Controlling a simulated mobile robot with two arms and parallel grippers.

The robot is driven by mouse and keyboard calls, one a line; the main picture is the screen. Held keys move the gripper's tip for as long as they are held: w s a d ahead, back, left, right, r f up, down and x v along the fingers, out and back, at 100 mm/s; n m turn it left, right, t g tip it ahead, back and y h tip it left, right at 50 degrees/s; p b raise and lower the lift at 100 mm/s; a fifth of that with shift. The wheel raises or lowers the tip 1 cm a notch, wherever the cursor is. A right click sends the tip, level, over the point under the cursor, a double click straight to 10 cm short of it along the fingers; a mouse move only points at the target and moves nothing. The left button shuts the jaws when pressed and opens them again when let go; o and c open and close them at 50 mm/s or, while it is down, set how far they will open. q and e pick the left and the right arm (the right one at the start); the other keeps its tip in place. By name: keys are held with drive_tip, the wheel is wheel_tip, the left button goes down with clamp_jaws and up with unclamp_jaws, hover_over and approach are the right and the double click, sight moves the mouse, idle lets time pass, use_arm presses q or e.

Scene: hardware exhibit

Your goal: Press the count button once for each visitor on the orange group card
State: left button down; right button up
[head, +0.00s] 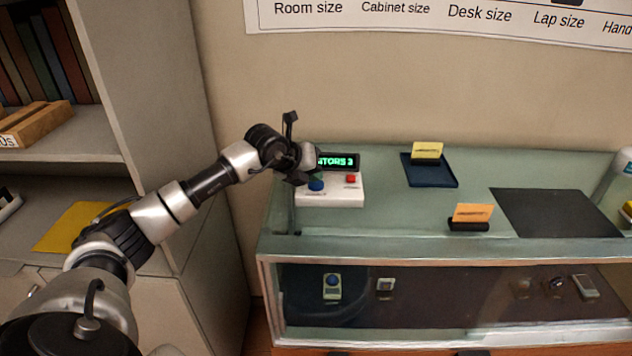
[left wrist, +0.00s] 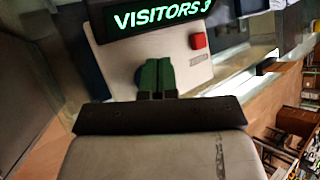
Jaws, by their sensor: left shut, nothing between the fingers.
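The white counter box (head: 345,194) stands on the glass case top, with a blue button (head: 316,186) at left and a red button (head: 351,178) at right. Its green display (head: 340,161) reads VISITORS 3 in the left wrist view (left wrist: 160,17). The orange card (head: 473,212) stands in a black holder to the right; its writing is too small to read. My left gripper (head: 308,179) is shut and empty, right by the blue button. In the left wrist view its fingertips (left wrist: 157,75) hide most of that button, so I cannot tell whether they touch. My right gripper is out of view.
A yellow card (head: 427,150) stands on a dark blue tray (head: 430,174) behind the orange card. A dark mat (head: 555,213) lies to the right. Small devices sit inside the glass case. A shelf unit (head: 150,100) stands at left.

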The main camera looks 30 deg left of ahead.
use_arm(q)
drive_tip(key=shift+r, duration=0.7)
drive_tip(key=shift+p, duration=0.3)
drive_tip(key=shift+r+p, duration=1.45)
drive_tip(key=shift+r, duration=1.1)
